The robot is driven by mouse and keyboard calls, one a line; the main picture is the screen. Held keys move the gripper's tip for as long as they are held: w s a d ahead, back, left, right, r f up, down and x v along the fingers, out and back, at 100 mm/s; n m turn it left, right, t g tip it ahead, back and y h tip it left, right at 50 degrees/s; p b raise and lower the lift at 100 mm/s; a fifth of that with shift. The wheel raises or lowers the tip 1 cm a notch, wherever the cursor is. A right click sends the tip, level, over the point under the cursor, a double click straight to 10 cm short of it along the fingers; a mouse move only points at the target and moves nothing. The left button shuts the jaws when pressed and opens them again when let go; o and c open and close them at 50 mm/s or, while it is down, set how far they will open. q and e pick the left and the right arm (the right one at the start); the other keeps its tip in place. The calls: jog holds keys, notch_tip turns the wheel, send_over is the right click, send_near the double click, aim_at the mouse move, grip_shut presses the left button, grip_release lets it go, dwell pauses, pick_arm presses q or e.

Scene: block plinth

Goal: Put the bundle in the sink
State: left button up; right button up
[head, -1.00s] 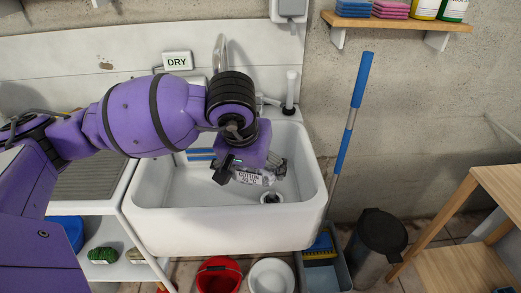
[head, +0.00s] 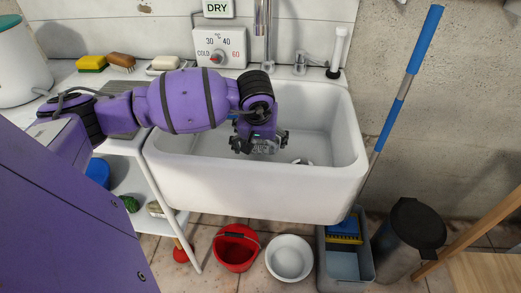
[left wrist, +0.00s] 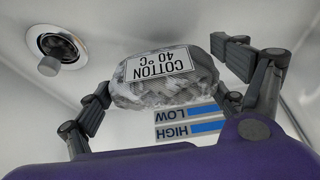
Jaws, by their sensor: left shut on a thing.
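The bundle (left wrist: 165,88) is a grey, wrapped lump with a white label reading "COTTON 40 °C". My left gripper (head: 260,146) is shut on it, with a finger at either side in the left wrist view. In the head view the gripper points down inside the white sink (head: 255,190), and the bundle (head: 265,147) shows only partly below it. I cannot tell whether the bundle touches the sink floor. The drain with its plug (left wrist: 55,58) lies beside the bundle, at upper left in the wrist view. My right gripper is out of view.
A blue-handled pole (head: 411,75) leans at right. A red bucket (head: 236,250) and white bowl (head: 289,258) stand below.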

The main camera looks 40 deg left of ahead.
aim_at(260, 150)
pick_arm(q)
jog(key=shift+f, duration=1.45)
jog(key=shift+f, duration=0.1)
jog(key=shift+f+b, duration=0.15)
jog(key=shift+b, duration=0.15)
jog(key=o, duration=1.1)
jog(key=shift+r+p, duration=0.3)
jog(key=shift+r, duration=0.2)
jog(key=v, duration=1.1)
jog(key=shift+r+p, duration=0.25)
jog(key=shift+p, duration=0.2)
jog(key=shift+s+d, duration=0.1)
jog(key=shift+s, duration=0.05)
